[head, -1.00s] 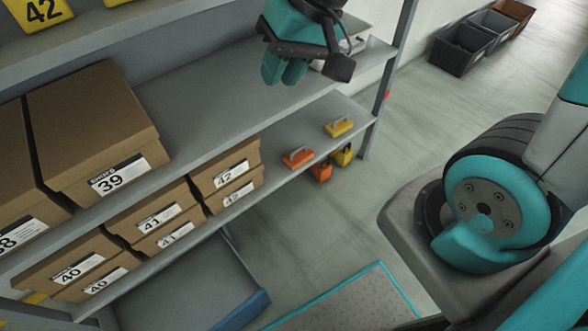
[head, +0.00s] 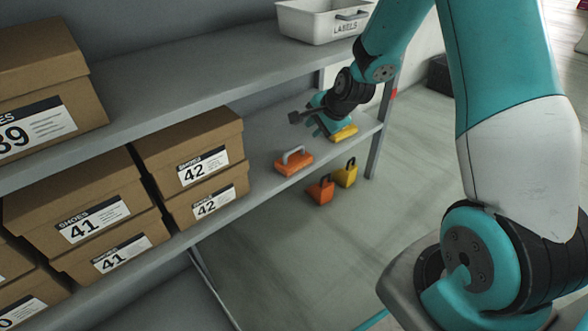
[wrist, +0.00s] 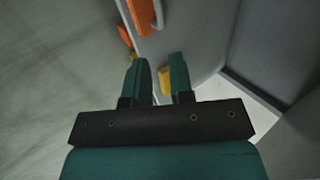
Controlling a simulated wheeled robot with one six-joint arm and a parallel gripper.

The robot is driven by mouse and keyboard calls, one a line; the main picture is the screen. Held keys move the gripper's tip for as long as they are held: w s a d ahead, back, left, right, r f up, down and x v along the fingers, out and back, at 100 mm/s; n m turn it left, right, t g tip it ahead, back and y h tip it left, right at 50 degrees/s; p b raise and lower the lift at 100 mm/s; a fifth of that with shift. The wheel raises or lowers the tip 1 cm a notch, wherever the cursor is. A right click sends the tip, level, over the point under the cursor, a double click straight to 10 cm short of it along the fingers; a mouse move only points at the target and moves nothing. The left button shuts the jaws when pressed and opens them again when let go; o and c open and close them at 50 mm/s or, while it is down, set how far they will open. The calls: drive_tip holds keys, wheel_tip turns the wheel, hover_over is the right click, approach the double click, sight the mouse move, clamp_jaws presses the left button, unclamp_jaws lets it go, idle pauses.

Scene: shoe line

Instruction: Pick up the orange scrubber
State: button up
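The orange scrubber (head: 293,164) with a pale grey handle lies on the lower shelf, right of the shoe boxes. It also shows at the top of the wrist view (wrist: 138,16), beyond my fingertips and apart from them. A yellow scrubber (head: 344,133) lies on the same shelf to its right. My gripper (head: 318,130) is over the shelf beside the yellow scrubber, right of and behind the orange one. In the wrist view its fingers are apart, with part of the yellow scrubber (wrist: 165,82) showing in the gap. I cannot tell whether they touch it.
Shoe boxes marked 42 (head: 205,169) stand left of the orange scrubber. An orange block (head: 319,190) and a yellow block (head: 345,175) with dark handles are below the shelf edge. The upper shelf (head: 215,62) overhangs, bearing a white bin (head: 312,25). A shelf post (head: 376,150) is at the right.

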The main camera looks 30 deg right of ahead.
sight(295, 149)
drive_tip(key=b+x, duration=0.4)
drive_tip(key=x, duration=0.6)
drive_tip(key=shift+w+a+f+b, duration=0.1)
drive_tip(key=shift+f+b, duration=0.15)
drive_tip(key=shift+b, duration=0.1)
drive_tip(key=b+x, duration=0.3)
drive_tip(key=x, duration=0.2)
drive_tip(key=shift+a+b, duration=0.1)
drive_tip(key=shift+b, duration=0.3)
clamp_jaws()
